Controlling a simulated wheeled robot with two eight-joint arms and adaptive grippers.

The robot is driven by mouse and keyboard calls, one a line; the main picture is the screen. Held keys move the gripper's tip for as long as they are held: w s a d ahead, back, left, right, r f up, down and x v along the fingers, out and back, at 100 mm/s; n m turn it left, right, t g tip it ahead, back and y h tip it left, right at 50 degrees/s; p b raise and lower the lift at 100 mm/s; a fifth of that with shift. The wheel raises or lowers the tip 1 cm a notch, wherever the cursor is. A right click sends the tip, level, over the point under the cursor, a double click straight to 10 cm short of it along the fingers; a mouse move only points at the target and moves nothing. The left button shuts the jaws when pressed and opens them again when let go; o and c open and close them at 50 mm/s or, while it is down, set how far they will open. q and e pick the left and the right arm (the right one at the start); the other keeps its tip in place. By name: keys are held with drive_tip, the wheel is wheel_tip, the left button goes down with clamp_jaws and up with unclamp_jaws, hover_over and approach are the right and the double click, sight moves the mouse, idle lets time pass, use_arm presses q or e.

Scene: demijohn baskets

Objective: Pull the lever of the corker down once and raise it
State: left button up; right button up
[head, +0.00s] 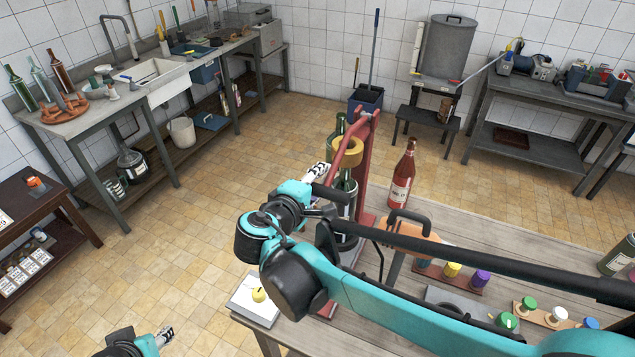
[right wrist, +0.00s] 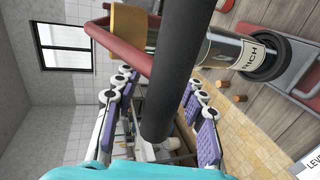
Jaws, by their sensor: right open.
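The red corker (head: 370,165) stands at the table's left end, with a brass-coloured collar (head: 347,151) and a dark bottle (head: 345,203) upright below it. In the right wrist view the lever's black grip (right wrist: 180,70) runs between the two fingers of my right gripper (right wrist: 160,115), which are open around it. The red lever arm (right wrist: 118,46) and the bottle (right wrist: 222,50) show beyond. In the head view my right gripper (head: 318,175) is at the corker, partly hidden by its wrist. My left gripper (head: 164,336) is at the bottom edge, away from the corker; its opening is unclear.
A red-capped bottle (head: 402,178) stands right of the corker. Coloured stoppers (head: 481,279) and a wooden-handled tool (head: 408,238) lie nearby on the table (head: 480,225).

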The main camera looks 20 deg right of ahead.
drive_tip(key=v, duration=1.2)
drive_tip(key=s+f+m+y+b, duration=0.2)
drive_tip(key=f+y, duration=0.1)
drive_tip(key=f, duration=0.5)
drive_tip(key=s+d+f+m+g+y+b, duration=0.1)
drive_tip(key=s+f+m+y+b, duration=0.1)
drive_tip(key=f, duration=0.7)
drive_tip(key=s+d+f+m+g+y+b, duration=0.1)
drive_tip(key=s+f+m+y+b, duration=0.1)
drive_tip(key=f+m+y+b, duration=0.2)
wheel_tip(320, 180, down, 5)
drive_tip(key=shift+s+r+y, duration=0.2)
drive_tip(key=shift+s+y, duration=0.15)
drive_tip(key=shift+y, duration=0.65)
drive_tip(key=shift+d, duration=0.1)
